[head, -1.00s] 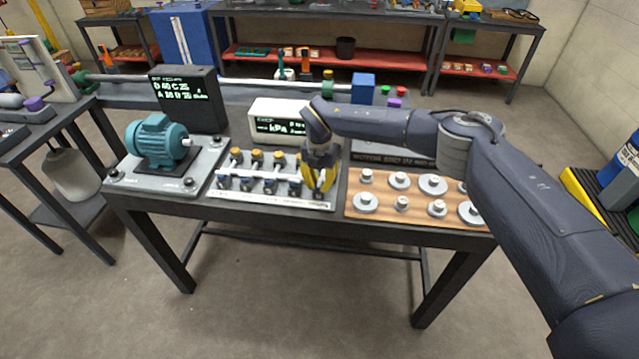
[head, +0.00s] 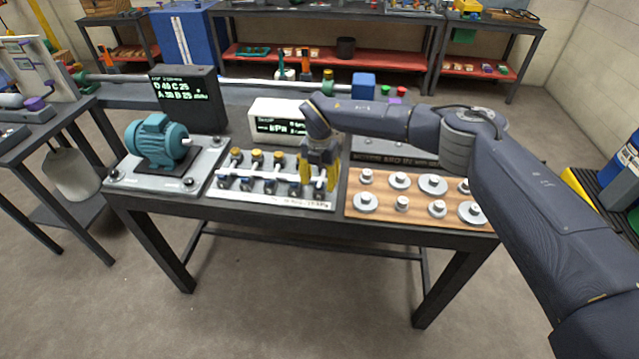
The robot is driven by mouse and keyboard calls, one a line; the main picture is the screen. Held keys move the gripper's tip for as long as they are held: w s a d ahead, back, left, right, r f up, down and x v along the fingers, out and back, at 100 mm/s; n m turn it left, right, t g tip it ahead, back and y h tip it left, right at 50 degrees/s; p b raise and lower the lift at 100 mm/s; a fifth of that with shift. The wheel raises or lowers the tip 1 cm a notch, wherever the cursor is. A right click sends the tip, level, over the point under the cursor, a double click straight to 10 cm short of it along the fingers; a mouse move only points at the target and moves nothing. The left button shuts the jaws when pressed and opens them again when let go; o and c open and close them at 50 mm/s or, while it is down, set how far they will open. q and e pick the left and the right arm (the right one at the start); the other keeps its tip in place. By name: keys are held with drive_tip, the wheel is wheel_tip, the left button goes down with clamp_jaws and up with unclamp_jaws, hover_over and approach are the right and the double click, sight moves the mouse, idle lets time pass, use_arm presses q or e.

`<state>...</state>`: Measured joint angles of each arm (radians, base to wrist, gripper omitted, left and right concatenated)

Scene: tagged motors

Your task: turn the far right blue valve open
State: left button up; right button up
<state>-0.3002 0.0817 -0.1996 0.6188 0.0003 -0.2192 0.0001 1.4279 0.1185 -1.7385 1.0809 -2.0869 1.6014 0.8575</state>
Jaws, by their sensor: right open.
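The valve panel (head: 232,196) lies on the middle of the front table, with yellow-capped valves (head: 256,157) at its back and blue valves (head: 247,185) along its front. A pale pipe runs between the rows. My right gripper (head: 320,185) points down over the right end of the panel, its yellow fingers apart. One blue valve (head: 294,188) shows just left of the fingers. The gripper covers the panel's right end, so I cannot tell whether a finger touches a valve there or how that valve is turned. My left gripper is not in view.
A teal motor (head: 157,142) stands left of the panel, and a wooden board (head: 420,211) with several metal discs lies to its right. Behind the panel are a white display box (head: 262,107) and a dark display (head: 188,99).

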sight(319, 184)
wheel_tip(319, 184, up, 11)
idle(0.4)
drive_tip(key=shift+f, duration=0.1)
